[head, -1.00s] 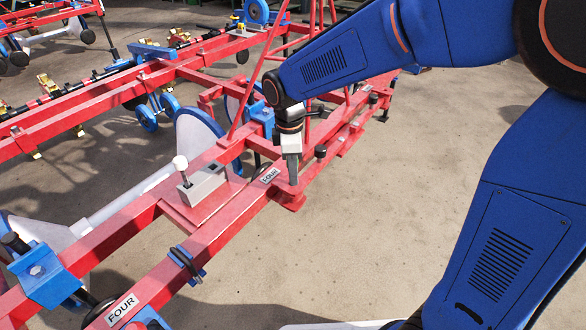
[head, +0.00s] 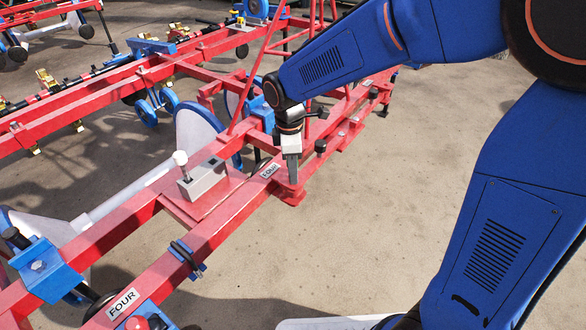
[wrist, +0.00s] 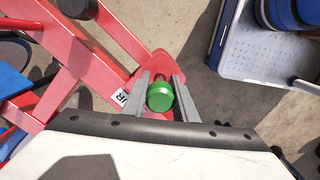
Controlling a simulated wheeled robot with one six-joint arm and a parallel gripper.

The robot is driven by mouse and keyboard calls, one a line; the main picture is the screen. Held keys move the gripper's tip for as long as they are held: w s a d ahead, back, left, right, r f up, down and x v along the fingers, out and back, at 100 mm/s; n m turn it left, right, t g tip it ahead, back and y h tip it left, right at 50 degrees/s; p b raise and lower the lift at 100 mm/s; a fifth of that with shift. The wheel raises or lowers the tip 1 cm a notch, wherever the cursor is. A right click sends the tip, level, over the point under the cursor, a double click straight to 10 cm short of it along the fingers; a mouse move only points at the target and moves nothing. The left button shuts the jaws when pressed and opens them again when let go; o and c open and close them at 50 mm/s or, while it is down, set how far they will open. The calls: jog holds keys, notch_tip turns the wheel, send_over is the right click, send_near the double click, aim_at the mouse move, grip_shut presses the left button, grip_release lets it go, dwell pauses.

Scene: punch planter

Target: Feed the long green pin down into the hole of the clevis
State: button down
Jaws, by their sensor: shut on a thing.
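My gripper (wrist: 160,95) is shut on the green pin (wrist: 160,97), with one grey finger on each side of its round green head. Most of the pin's shaft is hidden below the head. Under it is the rounded red end (wrist: 152,66) of a bracket on the frame, which looks like the clevis. Its hole is hidden, and I cannot tell whether the pin's tip is in it. In the head view my gripper (head: 291,170) points down just above the red bracket (head: 291,194) at the side of the beam; the pin does not show there.
A red beam with a FOUR label (head: 122,303) runs diagonally beside my gripper. A grey block with a white-knobbed lever (head: 203,181) sits on the frame to the left. Concrete floor is clear at right.

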jog(key=shift+r, duration=0.2)
jog(key=shift+r, duration=1.2)
jog(key=shift+f, duration=1.4)
dwell(0.6)
jog(key=shift+r, duration=1.45)
